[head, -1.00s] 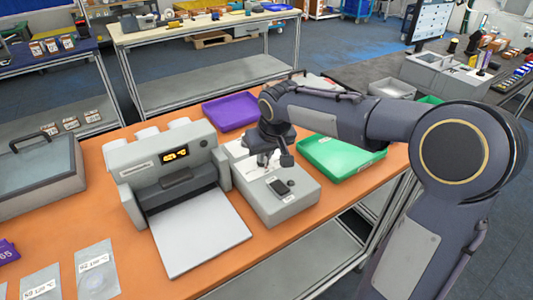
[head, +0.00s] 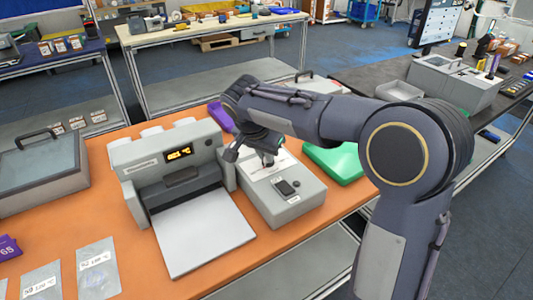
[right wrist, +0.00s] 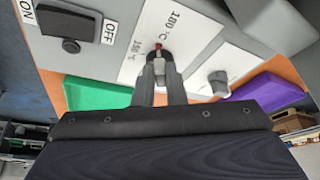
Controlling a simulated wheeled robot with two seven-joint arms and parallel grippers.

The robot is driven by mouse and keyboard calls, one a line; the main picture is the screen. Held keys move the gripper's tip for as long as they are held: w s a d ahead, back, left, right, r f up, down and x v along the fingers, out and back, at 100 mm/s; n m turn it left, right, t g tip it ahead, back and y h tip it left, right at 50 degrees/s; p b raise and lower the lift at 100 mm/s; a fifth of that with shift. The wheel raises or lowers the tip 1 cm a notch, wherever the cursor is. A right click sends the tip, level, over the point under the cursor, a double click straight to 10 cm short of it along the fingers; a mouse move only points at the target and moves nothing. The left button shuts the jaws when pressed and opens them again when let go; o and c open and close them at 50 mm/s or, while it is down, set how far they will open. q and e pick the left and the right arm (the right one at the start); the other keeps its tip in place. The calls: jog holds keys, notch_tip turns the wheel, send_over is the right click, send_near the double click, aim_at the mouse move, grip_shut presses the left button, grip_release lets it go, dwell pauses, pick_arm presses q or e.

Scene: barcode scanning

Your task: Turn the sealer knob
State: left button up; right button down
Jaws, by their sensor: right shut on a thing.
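The grey sealer control box (head: 290,213) stands on the orange table, with a black ON/OFF switch (head: 285,188) on its top. In the right wrist view, my right gripper (right wrist: 160,68) is shut on the dark sealer knob (right wrist: 159,54). A red mark shows at the knob's tip, near printed 180 °C and 150 °C labels; the fingers hide much of the knob. The switch also shows at upper left there (right wrist: 70,30). In the head view, my right gripper (head: 267,160) is down at the box's white panel, partly hidden by its wrist. My left gripper is out of view.
The sealer machine (head: 130,165) with a lit display is left of the box. A green tray (head: 335,163) lies to the right, and a purple tray (right wrist: 265,97) is mostly behind my arm. A second grey knob (right wrist: 218,80) is on the adjoining panel. Labelled bags (head: 97,270) lie front left.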

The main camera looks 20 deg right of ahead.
jog(key=shift+w+a+m+g, duration=0.1)
jog(key=shift+m+g, duration=0.2)
jog(key=shift+m, duration=0.5)
jog(key=c, duration=1.5)
grip_release()
jog(key=v, duration=0.7)
jog(key=shift+a+r, duration=0.3)
jog(key=shift+r, duration=0.05)
